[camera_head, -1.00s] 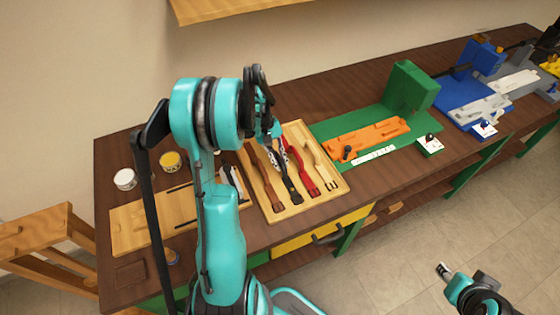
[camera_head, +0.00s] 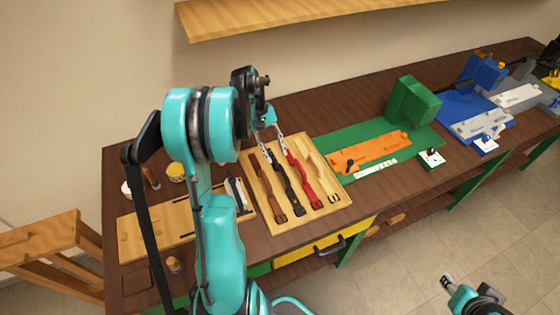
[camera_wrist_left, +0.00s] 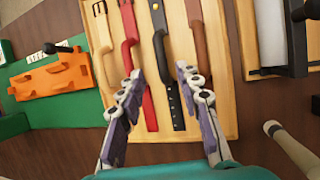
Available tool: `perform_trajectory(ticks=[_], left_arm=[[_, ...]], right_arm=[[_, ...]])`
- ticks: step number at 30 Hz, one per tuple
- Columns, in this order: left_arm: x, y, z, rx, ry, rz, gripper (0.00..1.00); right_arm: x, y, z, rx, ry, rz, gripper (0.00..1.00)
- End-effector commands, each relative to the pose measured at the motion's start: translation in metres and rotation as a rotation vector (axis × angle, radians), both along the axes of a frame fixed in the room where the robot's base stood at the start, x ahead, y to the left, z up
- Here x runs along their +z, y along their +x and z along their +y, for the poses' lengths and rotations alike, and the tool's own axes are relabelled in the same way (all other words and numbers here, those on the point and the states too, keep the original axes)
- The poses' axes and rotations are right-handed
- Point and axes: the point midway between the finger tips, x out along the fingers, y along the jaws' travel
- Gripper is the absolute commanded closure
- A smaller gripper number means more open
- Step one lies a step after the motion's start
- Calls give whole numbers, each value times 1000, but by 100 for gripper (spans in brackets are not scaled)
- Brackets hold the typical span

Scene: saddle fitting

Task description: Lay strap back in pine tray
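The pine tray (camera_head: 345,197) lies on the bench with a brown strap (camera_head: 267,195), a black strap (camera_head: 290,190), a red strap (camera_head: 303,178) and a pale tan strap (camera_head: 320,172) side by side in it. My left gripper (camera_head: 275,149) is over the tray's far part. In the left wrist view its fingers (camera_wrist_left: 158,80) are spread and empty. The black strap (camera_wrist_left: 175,110) lies below, in line with the gap between them. The red strap (camera_wrist_left: 148,105) is beside the left finger.
A green fixture (camera_head: 414,108) with an orange block (camera_head: 370,153) stands right of the tray. A wooden board (camera_head: 150,232) and two small jars are to the left. A blue fixture (camera_head: 460,95) is farther right. Bare bench lies behind the tray.

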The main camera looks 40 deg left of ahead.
Motion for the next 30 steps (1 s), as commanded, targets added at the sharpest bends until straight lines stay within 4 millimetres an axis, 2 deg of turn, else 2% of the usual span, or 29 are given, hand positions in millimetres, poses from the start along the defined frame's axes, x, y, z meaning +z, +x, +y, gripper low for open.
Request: perform_trajectory(ticks=[1, 6, 8, 10, 14, 21, 27, 30], left_arm=[[9, 0, 3, 1, 0, 0, 66], [22, 0, 8, -3, 3, -2, 66], [27, 1, 3, -17, 14, -11, 66], [35, 1, -11, -49, 46, -35, 66], [56, -2, -57, -163, 149, -124, 66], [85, -30, -145, -446, 383, -360, 66], [88, -65, -199, -685, 556, -575, 66], [85, -78, -217, -782, 623, -670, 66]], right_arm=[[3, 0, 0, 0, 0, 0, 60], [6, 0, 0, 0, 0, 0, 60], [6, 0, 0, 0, 0, 0, 60], [6, 0, 0, 0, 0, 0, 60], [6, 0, 0, 0, 0, 0, 60], [6, 0, 0, 0, 0, 0, 60], [6, 0, 0, 0, 0, 0, 60], [6, 0, 0, 0, 0, 0, 60]])
